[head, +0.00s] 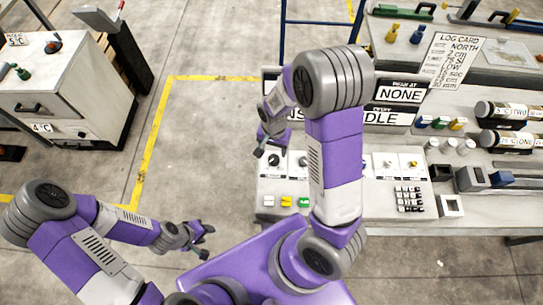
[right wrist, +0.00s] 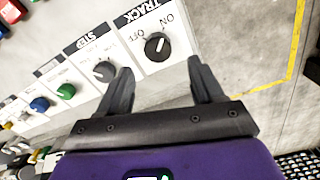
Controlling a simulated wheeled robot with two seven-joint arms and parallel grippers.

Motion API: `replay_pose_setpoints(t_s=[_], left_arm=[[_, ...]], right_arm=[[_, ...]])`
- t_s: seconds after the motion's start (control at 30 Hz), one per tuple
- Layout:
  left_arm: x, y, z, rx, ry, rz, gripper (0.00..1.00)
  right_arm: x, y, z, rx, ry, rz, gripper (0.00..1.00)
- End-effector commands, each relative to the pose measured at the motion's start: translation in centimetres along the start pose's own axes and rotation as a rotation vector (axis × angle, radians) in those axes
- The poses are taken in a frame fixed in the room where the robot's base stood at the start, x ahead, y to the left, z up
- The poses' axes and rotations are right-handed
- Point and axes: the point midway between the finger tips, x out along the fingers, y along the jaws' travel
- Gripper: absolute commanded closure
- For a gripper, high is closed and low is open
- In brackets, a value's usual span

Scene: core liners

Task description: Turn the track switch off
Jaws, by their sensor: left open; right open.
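The track switch is a black rotary knob (right wrist: 157,46) on a white plate headed TRACK, with OFF and ON printed beside it. Its pale mark seems to point toward ON. In the head view the knob (head: 274,160) is at the left end of the control panel. My right gripper (right wrist: 158,78) is open; in the wrist view its fingertips are short of the knob, one to each side, apart from it and with nothing between them. In the head view my right gripper (head: 269,137) hangs by the panel's left end. My left gripper (head: 195,236) is open and empty over the floor.
The STEP knob (right wrist: 104,71) is close beside the left finger, with green and blue knobs further along. The control panel (head: 345,200) also carries coloured buttons and a keypad (head: 409,198). A cabinet (head: 65,95) stands at the left. Open floor lies between.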

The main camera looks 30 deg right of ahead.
Motion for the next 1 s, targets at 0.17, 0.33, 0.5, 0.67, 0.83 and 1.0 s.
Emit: replay_pose_setpoints(t_s=[0.17, 0.33, 0.5, 0.67, 0.83, 1.0], left_arm=[[0.4, -0.2, 0.0, 0.0, -0.001, 0.0, 0.57], [0.8, -0.3, 0.0, 0.0, -0.001, 0.0, 0.57], [0.9, -0.3, 0.0, 0.0, -0.001, 0.0, 0.57], [0.9, -0.3, 0.0, 0.0, -0.001, 0.0, 0.57], [0.9, -0.3, 0.0, 0.0, -0.001, 0.0, 0.57], [0.9, -0.3, 0.0, 0.0, -0.001, 0.0, 0.57]], right_arm=[[2.9, 0.1, 0.1, 0.0, -0.003, 0.004, 0.33], [5.3, 0.1, 0.1, 0.0, -0.002, 0.002, 0.33], [6.6, 0.0, 0.1, 0.0, -0.001, 0.0, 0.33], [6.7, 0.0, 0.0, 0.0, 0.0, -0.002, 0.33], [6.7, 0.0, 0.0, 0.0, 0.0, -0.002, 0.4], [6.7, 0.0, 0.0, 0.0, 0.0, -0.002, 0.66]])
